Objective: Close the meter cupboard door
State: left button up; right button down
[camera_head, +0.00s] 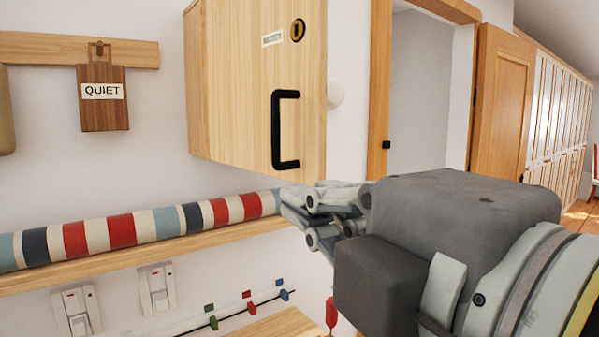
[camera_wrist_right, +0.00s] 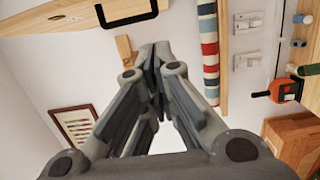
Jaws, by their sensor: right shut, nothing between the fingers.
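The meter cupboard (camera_head: 225,90) is a pale wooden box on the wall in the head view. Its door face carries a black bar handle (camera_head: 276,130), a brass lock plate and a small label. I see no clear gap at the door, but cannot tell whether it is fully shut. The handle also shows at the top of the right wrist view (camera_wrist_right: 127,20). My right gripper (camera_head: 298,207) is shut and empty, just below the cupboard's lower right corner and apart from the handle. Its closed fingers also show in the wrist view (camera_wrist_right: 155,55). My left gripper is out of view.
A striped roll (camera_head: 120,231) lies on a wooden shelf (camera_head: 140,263) below the cupboard. Wall switches (camera_head: 157,288) and a rod with coloured clips are underneath. A QUIET sign (camera_head: 103,108) hangs at left. A wooden door (camera_head: 502,105) and doorway stand at right.

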aim_at(287, 167)
jog(key=w+p, duration=0.2)
jog(key=w, duration=0.1)
jog(key=w+a+p, duration=0.1)
jog(key=w+p, duration=0.2)
jog(key=w, duration=0.1)
jog(key=w+a+p, duration=0.1)
jog(key=w+p, duration=0.1)
jog(key=w, duration=0.2)
jog(key=shift+w+d, duration=0.2)
jog(key=shift+d, duration=0.25)
jog(key=shift+a, duration=0.1)
jog(key=shift+w, duration=0.1)
